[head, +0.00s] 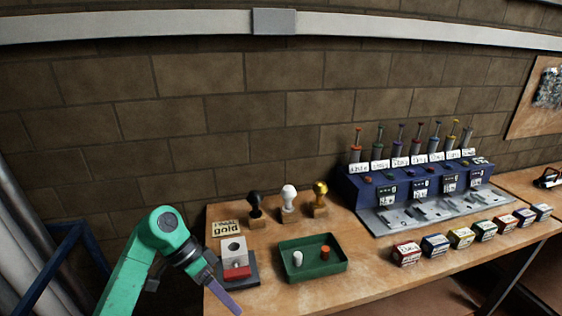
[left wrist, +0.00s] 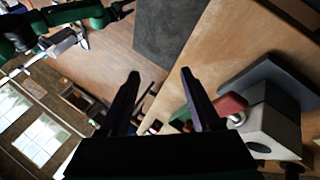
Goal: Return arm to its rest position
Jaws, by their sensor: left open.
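My left gripper (head: 228,302) hangs at the table's front left corner, its green arm coming in from the lower left. In the left wrist view the two dark fingers of the left gripper (left wrist: 160,74) stand apart with nothing between them. A grey and white block with a red part (head: 236,262) stands on a dark base close beside the gripper in the head view. The same block also shows at the right of the left wrist view (left wrist: 268,125). A green arm, probably my right one, shows at the top left of the left wrist view; its jaw opening is unclear.
The wooden table (head: 378,276) holds a green tray (head: 290,278) with a white and an orange piece. Black, white and gold knobbed stamps (head: 289,200) stand behind it. A blue rack (head: 415,183) and several small boxes (head: 460,238) are right. Open floor (left wrist: 100,50) lies beside the table.

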